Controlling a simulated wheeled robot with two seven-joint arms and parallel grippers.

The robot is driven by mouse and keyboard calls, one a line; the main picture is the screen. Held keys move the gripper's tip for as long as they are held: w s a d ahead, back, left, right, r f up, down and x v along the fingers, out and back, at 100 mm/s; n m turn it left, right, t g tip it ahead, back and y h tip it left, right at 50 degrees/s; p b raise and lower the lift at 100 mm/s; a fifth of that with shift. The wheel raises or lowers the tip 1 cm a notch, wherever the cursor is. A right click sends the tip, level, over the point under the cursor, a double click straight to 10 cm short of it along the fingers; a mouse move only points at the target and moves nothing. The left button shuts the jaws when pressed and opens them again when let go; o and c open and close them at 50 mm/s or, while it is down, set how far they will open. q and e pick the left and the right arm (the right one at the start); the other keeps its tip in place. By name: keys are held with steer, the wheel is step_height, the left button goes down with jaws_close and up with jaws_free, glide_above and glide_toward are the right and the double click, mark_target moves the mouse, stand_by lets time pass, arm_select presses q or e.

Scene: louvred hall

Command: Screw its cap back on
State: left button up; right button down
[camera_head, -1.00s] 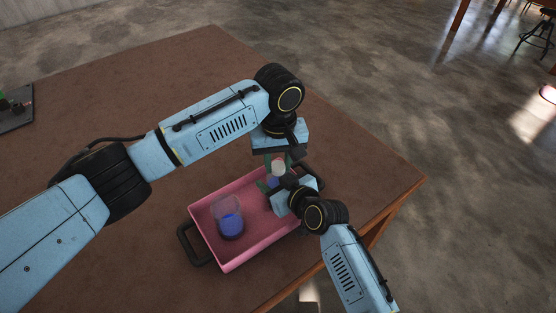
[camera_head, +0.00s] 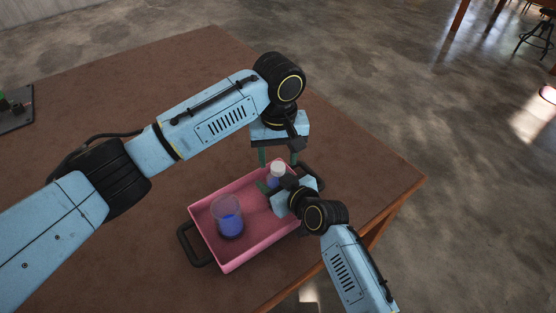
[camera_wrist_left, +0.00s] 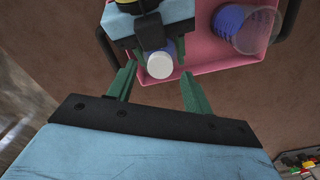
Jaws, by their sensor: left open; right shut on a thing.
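A small bottle with a white cap (camera_head: 278,168) stands at the far right end of the pink tray. Its bluish body (camera_head: 272,181) shows just below the cap. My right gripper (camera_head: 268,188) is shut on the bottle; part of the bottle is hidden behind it. The cap sits on the bottle's top and also shows in the left wrist view (camera_wrist_left: 159,65). I cannot tell how tightly it sits. My left gripper (camera_head: 278,157) is open above the bottle, its fingers apart and clear of the cap; they also show in the left wrist view (camera_wrist_left: 156,86).
The pink tray (camera_head: 262,242) with dark handles rests on the brown table (camera_head: 110,230). A dark board (camera_head: 15,115) with small things lies at the table's far left.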

arm_select(q)
steer(key=shift+r, duration=1.2)
steer(key=shift+c, duration=0.4)
steer(key=shift+r, duration=0.25)
step_height(320, 180, up, 2)
steer(key=shift+r+n, duration=0.1)
steer(key=shift+n, duration=0.2)
steer(key=shift+r+n, duration=0.3)
steer(key=shift+r, duration=0.15)
steer(key=shift+f, duration=0.15)
glide_above(278, 184)
steer(key=w, duration=0.2)
steer(key=shift+s+f, duration=0.15)
steer(key=shift+f, duration=3.8)
steer(key=shift+c, duration=0.2)
